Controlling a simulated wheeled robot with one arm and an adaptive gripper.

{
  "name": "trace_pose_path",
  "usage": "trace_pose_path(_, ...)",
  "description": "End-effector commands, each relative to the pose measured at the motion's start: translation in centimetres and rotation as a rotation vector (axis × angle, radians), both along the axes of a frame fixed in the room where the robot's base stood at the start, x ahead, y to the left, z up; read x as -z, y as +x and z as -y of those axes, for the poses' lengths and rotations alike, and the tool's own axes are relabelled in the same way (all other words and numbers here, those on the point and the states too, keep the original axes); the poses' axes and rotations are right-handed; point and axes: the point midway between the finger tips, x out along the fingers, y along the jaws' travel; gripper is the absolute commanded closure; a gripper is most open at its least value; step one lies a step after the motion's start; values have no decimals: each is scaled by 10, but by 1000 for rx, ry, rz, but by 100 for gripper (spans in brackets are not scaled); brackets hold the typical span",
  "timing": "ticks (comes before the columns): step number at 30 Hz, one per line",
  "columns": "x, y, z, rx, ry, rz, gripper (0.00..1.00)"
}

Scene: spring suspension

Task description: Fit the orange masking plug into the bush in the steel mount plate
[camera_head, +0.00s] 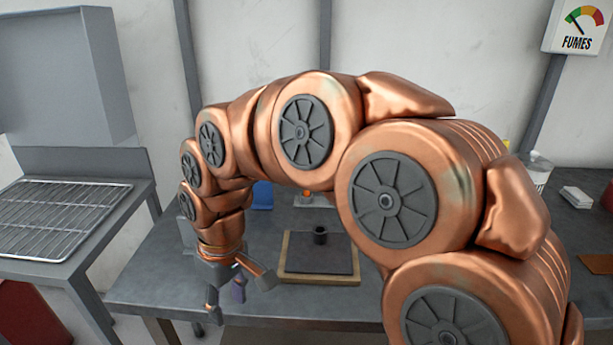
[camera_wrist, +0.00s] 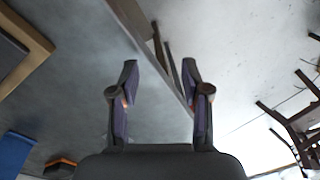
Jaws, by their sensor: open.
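The steel mount plate (camera_head: 335,260) lies flat in a wooden frame on the bench. A short dark upright cylinder, seemingly the bush (camera_head: 320,236), stands near its rear middle. A small orange thing (camera_head: 307,194), likely the masking plug, shows behind the plate, above a pale base, partly hidden by my arm. My gripper (camera_head: 240,291) is open and empty, pointing down left of the plate near the bench's front edge. In the wrist view its two fingers (camera_wrist: 160,82) are apart with nothing between them. A corner of the wooden frame (camera_wrist: 38,45) shows there at left.
A blue object (camera_head: 262,195) stands behind the plate and shows in the wrist view (camera_wrist: 14,152), near an orange-and-black item (camera_wrist: 61,164). A wire rack (camera_head: 60,215) is at left. A white tub (camera_head: 540,170) and other items are at right. My arm covers much of the bench.

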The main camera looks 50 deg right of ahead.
Motion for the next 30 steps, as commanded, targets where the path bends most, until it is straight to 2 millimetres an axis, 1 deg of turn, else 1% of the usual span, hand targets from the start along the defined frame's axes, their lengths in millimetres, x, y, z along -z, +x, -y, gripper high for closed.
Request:
trace_pose_path(1, -15, 19, 12, -5, 17, 28, 53)
trace_pose_path(2, -23, 32, 21, -10, 24, 51, 53)
trace_pose_path(3, -33, 48, 34, -16, 34, 84, 53)
trace_pose_path(5, -47, 71, 58, -19, 46, 130, 53)
trace_pose_path(6, -56, 86, 77, -18, 50, 163, 53)
trace_pose_path(8, -68, 105, 110, -8, 51, 211, 53)
trace_pose_path(9, -74, 115, 134, 2, 52, 240, 53)
trace_pose_path(11, -83, 127, 173, 24, 44, 284, 53)
trace_pose_path(12, -86, 132, 198, 40, 37, 304, 53)
trace_pose_path(13, -88, 134, 217, 53, 31, 321, 53)
trace_pose_path(14, -91, 135, 236, 66, 23, 336, 53)
trace_pose_path(15, -91, 134, 260, 84, 12, 350, 53)
trace_pose_path(18, -91, 128, 310, 123, -14, 377, 53)
trace_pose_path(21, -88, 120, 342, 151, -33, 386, 53)
trace_pose_path(24, -84, 115, 359, 164, -43, 391, 53)
trace_pose_path(27, -78, 115, 363, 168, -45, 391, 53)
trace_pose_path(30, -69, 118, 362, 166, -45, 389, 53)
